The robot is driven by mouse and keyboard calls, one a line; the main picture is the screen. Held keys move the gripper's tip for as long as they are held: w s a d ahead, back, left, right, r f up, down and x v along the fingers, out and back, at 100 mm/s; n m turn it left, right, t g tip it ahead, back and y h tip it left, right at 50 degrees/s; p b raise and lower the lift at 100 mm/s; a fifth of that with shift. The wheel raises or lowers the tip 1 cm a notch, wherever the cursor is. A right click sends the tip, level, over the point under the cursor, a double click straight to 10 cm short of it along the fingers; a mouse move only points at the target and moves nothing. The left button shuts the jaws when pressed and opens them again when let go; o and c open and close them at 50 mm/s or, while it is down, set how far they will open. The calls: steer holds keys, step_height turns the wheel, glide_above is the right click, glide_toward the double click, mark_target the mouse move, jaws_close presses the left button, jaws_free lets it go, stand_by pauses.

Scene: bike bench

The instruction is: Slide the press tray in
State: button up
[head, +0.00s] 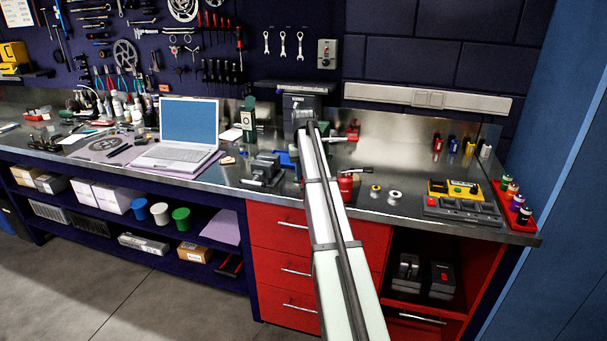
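My arm (330,215) reaches from the bottom of the head view up to the back of the steel bench. Its far end meets a dark grey block-shaped machine (301,102) with a flat dark top, which may be the press. I cannot make out my gripper's fingers there, nor whether they are open or shut. No press tray can be clearly told apart. A blue piece (286,158) lies just left of my arm, partly hidden by it. A dark grey vise-like device (263,170) stands beside it, near the front edge.
A laptop (184,132) stands to the left on the steel bench. A red rack (515,205) holds several small bottles at the right end. Red drawers (283,230) are below.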

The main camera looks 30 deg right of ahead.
jaws_close()
steer(key=w+d, duration=0.3)
steer(key=shift+w+d, duration=0.3)
steer(key=shift+w, duration=0.05)
steer(key=o, duration=0.9)
jaws_free()
steer(key=shift+s, duration=0.1)
step_height(320, 180, up, 14)
steer(key=shift+f, duration=0.1)
